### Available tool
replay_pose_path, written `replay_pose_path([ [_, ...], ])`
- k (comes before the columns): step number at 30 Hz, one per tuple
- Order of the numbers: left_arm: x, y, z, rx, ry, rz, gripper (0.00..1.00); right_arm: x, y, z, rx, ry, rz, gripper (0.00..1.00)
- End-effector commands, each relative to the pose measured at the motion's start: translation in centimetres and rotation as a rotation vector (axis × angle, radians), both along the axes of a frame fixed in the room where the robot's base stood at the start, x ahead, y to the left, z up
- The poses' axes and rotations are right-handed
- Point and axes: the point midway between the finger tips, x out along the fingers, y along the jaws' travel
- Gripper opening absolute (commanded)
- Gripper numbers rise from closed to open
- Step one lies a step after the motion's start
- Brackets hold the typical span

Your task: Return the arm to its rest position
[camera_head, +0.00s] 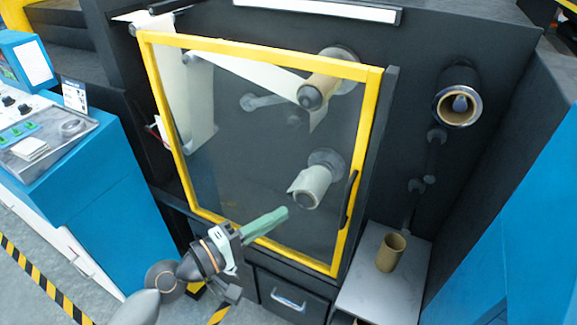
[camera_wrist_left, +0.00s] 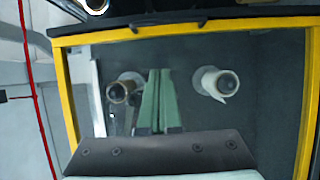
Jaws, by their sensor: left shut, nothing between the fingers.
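My left arm comes in at the bottom of the head view. Its left gripper (camera_head: 284,213), with green fingers, is shut and empty in front of the lower part of the yellow-framed clear door (camera_head: 375,125). In the left wrist view the two green fingers (camera_wrist_left: 159,75) lie side by side, with the yellow frame (camera_wrist_left: 73,110) around the view behind them. My right gripper is not in view.
Behind the door are a brown-cored roll (camera_head: 318,88) and a white roll (camera_head: 309,188). A dark roll (camera_head: 458,100) hangs on the right wall. A cardboard core (camera_head: 391,253) stands on a grey shelf (camera_head: 375,295). A blue console (camera_head: 95,170) stands left.

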Motion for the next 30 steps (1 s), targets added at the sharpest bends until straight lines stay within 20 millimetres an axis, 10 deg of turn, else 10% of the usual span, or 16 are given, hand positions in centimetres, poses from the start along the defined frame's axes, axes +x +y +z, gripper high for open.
replay_pose_path([
  [5, -0.4, 0.4, -1.6, 0.061, -0.021, 0.029, 0.00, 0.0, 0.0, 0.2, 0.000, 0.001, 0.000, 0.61],
  [11, -2.6, 2.8, -9.0, 0.390, -0.120, 0.135, 0.00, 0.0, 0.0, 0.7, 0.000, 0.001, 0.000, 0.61],
  [21, -12.2, 10.3, -22.0, 1.170, -0.242, 0.106, 0.00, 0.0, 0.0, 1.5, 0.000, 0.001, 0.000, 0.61],
  [30, -17.5, 13.8, -25.7, 1.488, -0.281, -0.024, 0.00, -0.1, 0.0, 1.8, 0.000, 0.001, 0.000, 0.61],
])
